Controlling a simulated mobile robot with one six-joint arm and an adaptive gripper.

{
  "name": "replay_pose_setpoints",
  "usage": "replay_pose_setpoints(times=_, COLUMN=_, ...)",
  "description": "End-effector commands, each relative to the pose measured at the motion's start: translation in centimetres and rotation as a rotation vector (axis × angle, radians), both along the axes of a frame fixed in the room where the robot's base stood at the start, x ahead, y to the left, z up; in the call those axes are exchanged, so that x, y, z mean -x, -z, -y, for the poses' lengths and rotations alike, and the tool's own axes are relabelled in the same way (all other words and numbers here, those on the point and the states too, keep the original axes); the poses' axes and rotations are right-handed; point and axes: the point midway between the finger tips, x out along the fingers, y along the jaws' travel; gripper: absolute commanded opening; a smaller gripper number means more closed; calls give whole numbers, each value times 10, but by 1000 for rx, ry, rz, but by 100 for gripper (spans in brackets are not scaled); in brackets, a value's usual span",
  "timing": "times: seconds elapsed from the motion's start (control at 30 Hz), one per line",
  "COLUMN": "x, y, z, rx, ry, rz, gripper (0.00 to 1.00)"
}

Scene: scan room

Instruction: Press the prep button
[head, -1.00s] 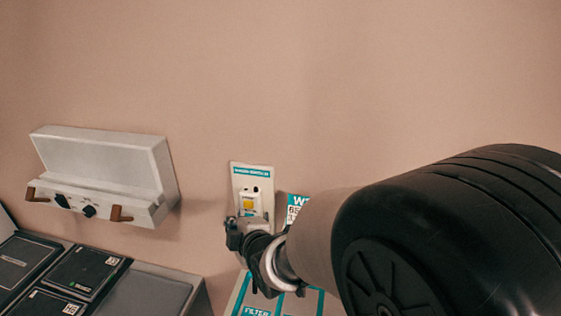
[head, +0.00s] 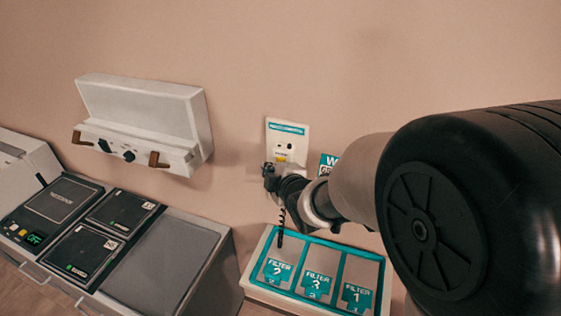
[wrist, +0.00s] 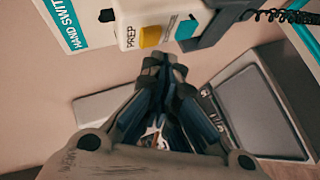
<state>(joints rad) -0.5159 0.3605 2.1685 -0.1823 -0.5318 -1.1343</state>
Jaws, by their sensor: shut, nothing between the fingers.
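The yellow prep button (wrist: 150,36) sits on a white hand switch (wrist: 128,32) with "PREP" printed beside it. A teal button (wrist: 187,28) is to its right in the wrist view. In the head view the hand switch hangs on a white wall panel (head: 287,131), and only a bit of the yellow button (head: 281,159) shows above my gripper (head: 269,173). My gripper (wrist: 164,64) is shut and empty, its tips just below the yellow button in the wrist view. I cannot tell whether they touch the switch. The switch's lower part is hidden in the head view.
A coiled black cord (head: 281,226) hangs below the switch. A teal-rimmed filter tray (head: 252,283) stands below it, with several labelled filters. A white wall box (head: 147,112) with brown handles is to the left, above a counter (head: 165,262) with dark panels.

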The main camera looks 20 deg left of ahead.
Motion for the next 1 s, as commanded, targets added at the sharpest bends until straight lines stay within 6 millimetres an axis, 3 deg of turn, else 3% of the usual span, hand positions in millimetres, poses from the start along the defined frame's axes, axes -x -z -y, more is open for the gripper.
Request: replay_pose_setpoints(times=1.0, x=-7, y=1, z=1, rx=-1, ry=2, rz=0, gripper=0)
